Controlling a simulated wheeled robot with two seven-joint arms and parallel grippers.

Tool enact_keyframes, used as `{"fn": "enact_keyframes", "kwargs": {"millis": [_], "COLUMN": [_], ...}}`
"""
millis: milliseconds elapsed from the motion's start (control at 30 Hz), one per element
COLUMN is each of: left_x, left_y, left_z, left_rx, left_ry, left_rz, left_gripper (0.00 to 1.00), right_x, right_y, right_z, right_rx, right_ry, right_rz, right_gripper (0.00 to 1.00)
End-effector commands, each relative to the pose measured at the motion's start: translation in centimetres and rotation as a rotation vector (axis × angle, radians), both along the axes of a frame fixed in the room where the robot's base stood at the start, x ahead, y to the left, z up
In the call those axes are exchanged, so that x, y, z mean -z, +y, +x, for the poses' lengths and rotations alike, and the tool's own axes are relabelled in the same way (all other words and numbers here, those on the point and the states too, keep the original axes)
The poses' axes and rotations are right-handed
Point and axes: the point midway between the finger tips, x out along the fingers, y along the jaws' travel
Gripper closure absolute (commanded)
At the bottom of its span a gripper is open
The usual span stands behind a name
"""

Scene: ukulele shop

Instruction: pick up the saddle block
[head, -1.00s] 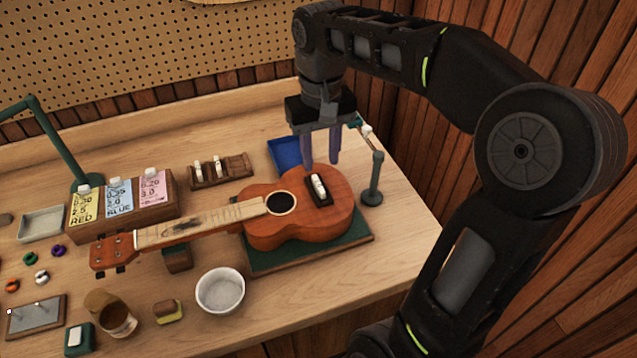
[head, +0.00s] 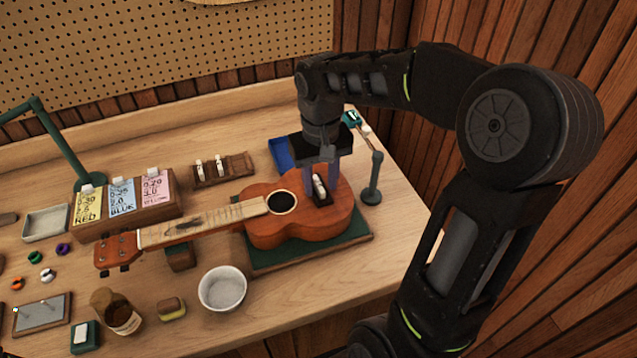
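The saddle block appears as a small white piece (head: 319,186) on the dark bridge (head: 322,201) of the orange-brown ukulele (head: 294,227). My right gripper (head: 321,186) points down over the bridge, with one finger on each side of the white piece. The fingers look apart, with small gaps beside the piece; touch cannot be made out for certain. The gripper body and fingers partly hide the upper end of the bridge. My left gripper is not in view.
The ukulele lies on a green mat (head: 262,258). A blue tray (head: 280,152) sits behind it, and a teal-topped stand (head: 372,183) is close on the right. A wooden rack (head: 229,169) holds more white pieces. A white bowl (head: 222,289) stands in front.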

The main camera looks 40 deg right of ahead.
Motion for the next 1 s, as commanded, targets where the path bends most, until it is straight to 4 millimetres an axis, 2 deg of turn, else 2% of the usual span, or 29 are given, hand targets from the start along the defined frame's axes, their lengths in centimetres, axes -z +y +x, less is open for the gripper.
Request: {"fn": "enact_keyframes", "kwargs": {"millis": [633, 1000], "left_x": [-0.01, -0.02], "left_y": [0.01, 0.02], "left_z": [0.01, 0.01], "left_rx": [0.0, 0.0], "left_ry": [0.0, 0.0], "left_rz": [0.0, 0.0], "left_gripper": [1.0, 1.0], "right_x": [0.28, 0.27], "right_y": [0.0, 0.01], "right_z": [0.01, 0.01], "right_rx": [0.001, 0.001], "right_ry": [-0.001, -0.001], "right_rz": [0.0, 0.0], "right_gripper": [0.64, 0.95]}}
